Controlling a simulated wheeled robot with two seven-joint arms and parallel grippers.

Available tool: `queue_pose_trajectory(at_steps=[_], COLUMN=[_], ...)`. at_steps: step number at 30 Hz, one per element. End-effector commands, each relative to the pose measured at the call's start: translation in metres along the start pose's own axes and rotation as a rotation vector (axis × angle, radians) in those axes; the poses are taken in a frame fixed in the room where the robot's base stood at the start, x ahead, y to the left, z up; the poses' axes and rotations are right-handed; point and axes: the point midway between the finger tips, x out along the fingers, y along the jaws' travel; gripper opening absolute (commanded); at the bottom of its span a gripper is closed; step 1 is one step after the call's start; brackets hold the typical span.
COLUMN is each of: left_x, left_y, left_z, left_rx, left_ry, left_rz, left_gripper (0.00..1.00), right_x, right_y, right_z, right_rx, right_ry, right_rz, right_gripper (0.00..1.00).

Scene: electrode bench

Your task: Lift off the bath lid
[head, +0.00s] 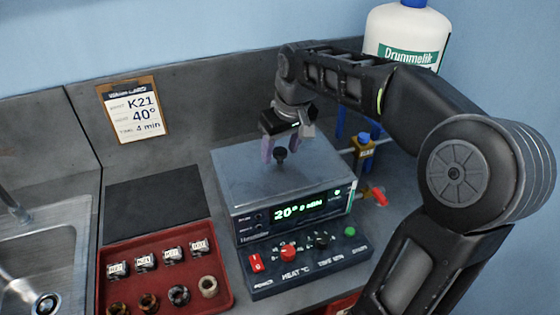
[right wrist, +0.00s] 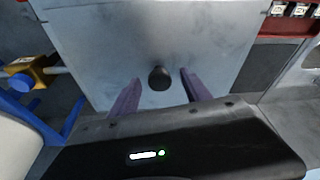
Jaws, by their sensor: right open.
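The bath is a grey box with a green display on its front panel (head: 300,210). Its flat grey lid (head: 240,170) lies on top, with a dark round knob (head: 281,155) in the middle. My right gripper (head: 280,148) is above the lid at the knob, pointing down. In the right wrist view, the knob (right wrist: 159,78) shows between the two purple fingers, with a gap on each side. The right gripper is open and holds nothing. The lid (right wrist: 200,40) looks flat and closed. My left gripper is in neither view.
A red tray (head: 225,295) with labelled blocks and rings stands front left, beside a sink (head: 40,255). A dark mat (head: 155,205) left of the bath is bare. A yellow valve (head: 364,147) and a large white bottle (head: 405,25) stand right of the bath.

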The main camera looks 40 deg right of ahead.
Motion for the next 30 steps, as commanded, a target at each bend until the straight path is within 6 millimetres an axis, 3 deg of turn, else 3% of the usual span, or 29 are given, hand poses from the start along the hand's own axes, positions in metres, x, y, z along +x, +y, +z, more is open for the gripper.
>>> queue_pose_trajectory(at_steps=[15, 30], left_x=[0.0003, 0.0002], left_y=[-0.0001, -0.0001], left_z=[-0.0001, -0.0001], left_rx=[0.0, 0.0], left_ry=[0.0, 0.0], left_rz=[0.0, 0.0], left_gripper=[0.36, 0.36], right_x=[-0.0004, -0.0004], right_y=[0.0001, 0.0002], right_z=[0.0001, 0.0001], right_rx=[0.0, 0.0], right_ry=[0.0, 0.0], right_rz=[0.0, 0.0], right_gripper=[0.56, 0.15])
